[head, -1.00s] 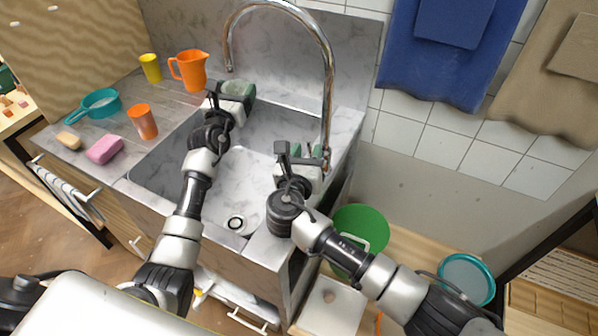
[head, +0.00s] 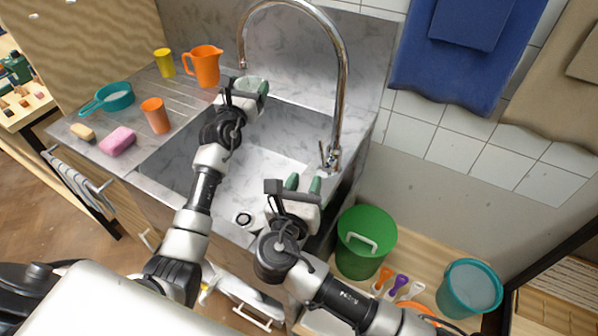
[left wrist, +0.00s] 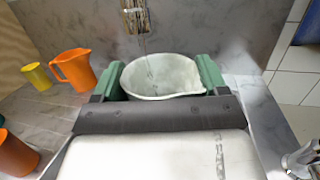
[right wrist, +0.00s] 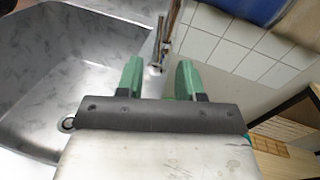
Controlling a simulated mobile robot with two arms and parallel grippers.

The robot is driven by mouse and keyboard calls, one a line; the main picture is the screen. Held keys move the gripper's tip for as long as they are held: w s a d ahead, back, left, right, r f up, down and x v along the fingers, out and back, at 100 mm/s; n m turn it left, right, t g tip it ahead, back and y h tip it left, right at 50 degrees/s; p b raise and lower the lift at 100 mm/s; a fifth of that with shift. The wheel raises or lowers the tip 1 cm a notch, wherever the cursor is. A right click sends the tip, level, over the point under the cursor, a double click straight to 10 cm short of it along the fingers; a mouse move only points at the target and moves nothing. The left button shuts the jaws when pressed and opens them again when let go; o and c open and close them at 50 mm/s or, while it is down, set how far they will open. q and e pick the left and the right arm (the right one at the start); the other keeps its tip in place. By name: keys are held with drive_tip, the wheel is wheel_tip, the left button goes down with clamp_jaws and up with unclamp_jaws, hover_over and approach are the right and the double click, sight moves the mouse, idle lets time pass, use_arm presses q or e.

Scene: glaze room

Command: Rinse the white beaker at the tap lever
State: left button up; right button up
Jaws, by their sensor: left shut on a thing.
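The white beaker (left wrist: 165,76) is held upright between the green fingers of my left gripper (left wrist: 160,82), its open mouth facing up. In the head view the beaker (head: 251,84) is below the end of the chrome spout (head: 241,64), over the sink. In the left wrist view a thin clear streak runs from the spout (left wrist: 135,18) into the beaker. The tap lever (head: 325,158) is at the foot of the tap; it shows in the right wrist view (right wrist: 157,58). My right gripper (head: 303,184) is open and empty, just in front of the lever and apart from it.
The marble sink (head: 262,160) is empty around its drain. An orange jug (head: 205,68), yellow cup (head: 164,63), orange cup (head: 156,115), teal pan (head: 113,97), and pink sponge (head: 117,142) stand on the left counter. A green bucket (head: 362,250) stands below on the right.

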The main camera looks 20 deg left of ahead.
sight(320, 148)
drive_tip(key=shift+f, duration=0.15)
idle(0.5)
drive_tip(key=w, duration=1.2)
drive_tip(key=shift+w+a, duration=0.1)
drive_tip(key=shift+a, duration=0.25)
drive_tip(key=shift+c, duration=0.5)
clamp_jaws()
